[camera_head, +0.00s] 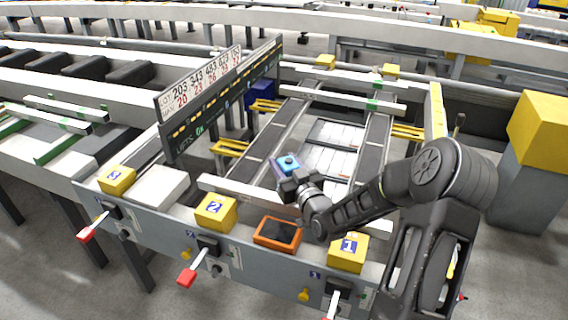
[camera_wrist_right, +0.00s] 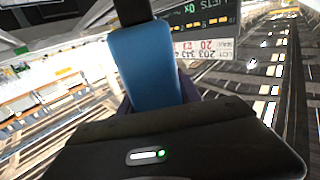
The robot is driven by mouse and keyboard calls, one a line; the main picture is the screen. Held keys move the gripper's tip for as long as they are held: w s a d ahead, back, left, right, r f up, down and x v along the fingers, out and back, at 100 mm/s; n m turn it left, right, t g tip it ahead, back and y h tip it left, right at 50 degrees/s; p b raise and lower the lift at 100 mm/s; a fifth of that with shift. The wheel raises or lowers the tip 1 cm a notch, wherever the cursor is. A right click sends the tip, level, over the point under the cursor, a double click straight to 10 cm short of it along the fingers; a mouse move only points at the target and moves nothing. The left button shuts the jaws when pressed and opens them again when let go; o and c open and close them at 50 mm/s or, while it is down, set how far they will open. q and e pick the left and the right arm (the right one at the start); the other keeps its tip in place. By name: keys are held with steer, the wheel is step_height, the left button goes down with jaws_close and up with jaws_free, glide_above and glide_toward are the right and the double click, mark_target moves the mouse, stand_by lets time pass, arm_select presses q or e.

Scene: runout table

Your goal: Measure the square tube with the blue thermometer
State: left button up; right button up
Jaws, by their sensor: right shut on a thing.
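The blue thermometer (camera_head: 286,163) is held up over the runout table, in the grasp of my right gripper (camera_head: 292,178). In the right wrist view its blue body (camera_wrist_right: 144,66) stands between the fingers, with a dark finger across its top. A pale square bar (camera_head: 238,193) lies across the near end of the table, partly hidden behind my right arm. Another pale bar (camera_head: 335,92) lies across the far part of the table. I cannot tell which bar is the square tube. The thermometer appears apart from both. My left gripper is not in view.
An orange tray with a dark inside (camera_head: 278,233) sits between 2 and 1. A long sign board (camera_head: 222,98) rises at the table's left. Red-tipped levers project in front.

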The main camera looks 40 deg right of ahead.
steer(key=shift+s+f, duration=0.1)
steer(key=shift+f, duration=0.25)
steer(key=shift+r+p, duration=1.75)
steer(key=shift+r, duration=2.05)
